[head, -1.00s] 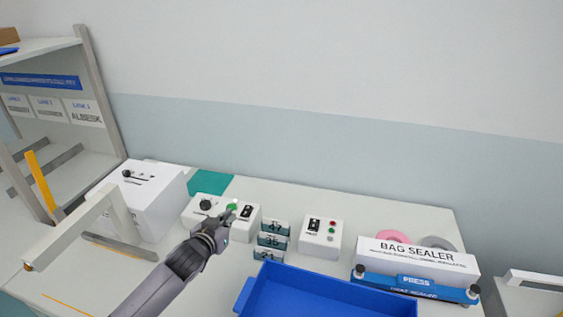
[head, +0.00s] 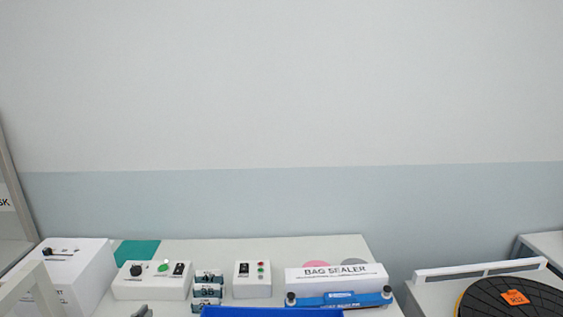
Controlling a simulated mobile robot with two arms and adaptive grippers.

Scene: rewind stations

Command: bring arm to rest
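Only a small grey tip of my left gripper (head: 143,311) shows at the bottom edge, left of centre. It is in front of a white control box (head: 150,291) with a black knob, a green button and a black switch. A gap between the tip and the box cannot be judged. The rest of the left gripper and arm is below the frame, so its fingers cannot be read. My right gripper is out of view.
A blue tray (head: 270,312) is at the bottom edge, below the bag sealer (head: 335,276). Small numbered blocks (head: 207,291) and a second white box (head: 252,284) stand between. A black turntable (head: 512,301) is at right. The wall above is bare.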

